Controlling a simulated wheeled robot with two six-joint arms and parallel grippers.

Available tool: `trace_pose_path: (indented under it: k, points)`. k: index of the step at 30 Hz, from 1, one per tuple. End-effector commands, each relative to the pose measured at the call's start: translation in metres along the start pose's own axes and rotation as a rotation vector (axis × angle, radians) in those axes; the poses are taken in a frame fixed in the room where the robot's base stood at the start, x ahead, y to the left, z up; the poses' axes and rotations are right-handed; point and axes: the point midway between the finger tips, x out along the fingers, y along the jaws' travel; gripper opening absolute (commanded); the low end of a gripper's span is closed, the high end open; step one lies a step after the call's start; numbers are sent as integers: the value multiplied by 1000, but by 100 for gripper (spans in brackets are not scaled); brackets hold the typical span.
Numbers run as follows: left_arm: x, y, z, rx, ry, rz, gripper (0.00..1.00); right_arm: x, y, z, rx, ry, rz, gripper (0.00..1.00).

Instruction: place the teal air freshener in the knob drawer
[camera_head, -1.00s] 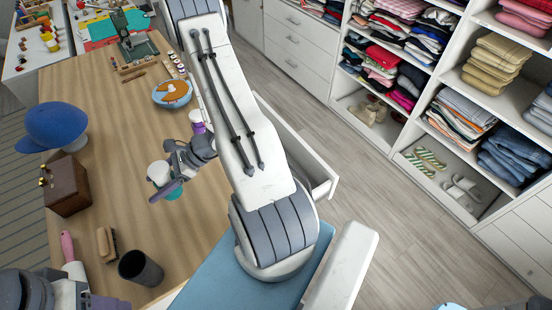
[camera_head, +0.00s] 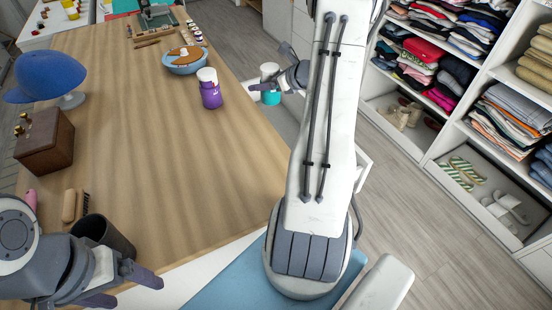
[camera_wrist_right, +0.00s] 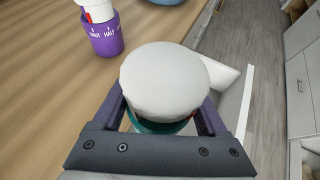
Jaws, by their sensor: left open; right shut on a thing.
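The teal air freshener (camera_head: 271,97), with a white rounded cap, is held upright in my right gripper (camera_head: 277,85), over the open white drawer just beyond the table's right edge. In the right wrist view, its white cap hides most of the teal air freshener (camera_wrist_right: 160,127) between the closed fingers of my right gripper (camera_wrist_right: 163,108). The open drawer (camera_head: 362,168) is partly hidden behind my right arm; its white wall also shows in the right wrist view (camera_wrist_right: 246,105). I cannot see its knob. My left gripper (camera_head: 136,287) is open and empty at the table's near left corner.
A purple container with a white cap (camera_head: 210,92) stands on the table near its right edge, beside a blue bowl (camera_head: 185,62). A blue cap (camera_head: 47,75), a wooden box (camera_head: 45,141), a brush (camera_head: 73,205) and a dark cup (camera_head: 103,236) line the left side. The table's middle is clear.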

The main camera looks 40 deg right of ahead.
Motion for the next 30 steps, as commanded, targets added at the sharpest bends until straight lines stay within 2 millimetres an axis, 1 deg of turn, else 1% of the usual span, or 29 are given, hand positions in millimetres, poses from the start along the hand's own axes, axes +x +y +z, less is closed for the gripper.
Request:
trace_pose_path:
  k: [1, 3, 6, 11, 18, 23, 30]
  points:
    - [17, -1, 0, 51, 0, 0, 82, 5, -10, -30, 30, 4, -39, 10]
    - [26, -2, 1, 115, 0, 0, 82, 5, -21, -52, 58, 3, -90, 10]
    - [36, -3, 1, 186, 0, 0, 82, 4, -34, -76, 88, 3, -148, 10]
    - [43, -4, 1, 248, 0, 0, 82, 3, -45, -98, 114, 2, -199, 10]
    - [44, -4, 1, 259, 0, 0, 82, 22, -46, -136, 119, 4, -204, 10]
    - [44, -4, 1, 258, 0, 0, 82, 30, -46, -148, 115, 2, -205, 10]
    - [45, -4, 2, 258, 0, 0, 82, 46, -45, -178, 115, 3, -203, 10]
